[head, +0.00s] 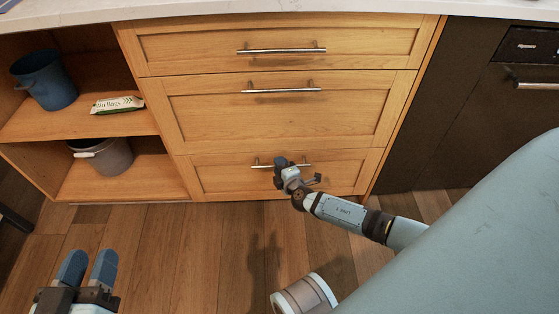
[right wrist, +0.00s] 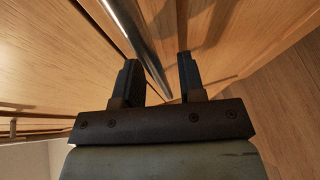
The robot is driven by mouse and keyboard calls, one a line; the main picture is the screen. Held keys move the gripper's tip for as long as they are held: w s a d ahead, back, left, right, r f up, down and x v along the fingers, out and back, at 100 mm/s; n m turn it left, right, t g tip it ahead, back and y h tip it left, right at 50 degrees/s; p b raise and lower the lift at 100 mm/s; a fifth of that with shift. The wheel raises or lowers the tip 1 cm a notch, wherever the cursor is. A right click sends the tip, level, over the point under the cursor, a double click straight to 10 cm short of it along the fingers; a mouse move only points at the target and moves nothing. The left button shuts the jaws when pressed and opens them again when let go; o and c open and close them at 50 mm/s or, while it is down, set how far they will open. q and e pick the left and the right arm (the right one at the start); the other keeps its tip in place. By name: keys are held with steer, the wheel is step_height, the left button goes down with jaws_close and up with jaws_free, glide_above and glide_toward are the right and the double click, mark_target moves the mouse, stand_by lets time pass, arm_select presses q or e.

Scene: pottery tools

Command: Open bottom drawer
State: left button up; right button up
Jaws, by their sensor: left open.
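The bottom drawer (head: 225,178) is a light wooden front, low in the cabinet, and looks closed. Its metal bar handle (head: 262,166) is partly hidden by my right gripper (head: 290,172). In the right wrist view the handle (right wrist: 140,40) runs between the two dark, spread fingers of my right gripper (right wrist: 158,78). The bar lies nearer the left finger, with a gap to the right one; contact cannot be told. My left gripper (head: 88,268) is open and empty over the floor at the lower left, away from the drawer.
A middle drawer (head: 270,120) and a top drawer (head: 200,47) above look closed. Open shelves at left hold a blue bucket (head: 45,80), a bag packet (head: 117,104) and a grey bucket (head: 108,158). A dark appliance (head: 450,120) stands right. Wooden floor before the drawers has free room.

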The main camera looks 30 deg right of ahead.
steer(key=shift+w, duration=0.25)
jaws_close()
steer(key=shift+s, duration=0.1)
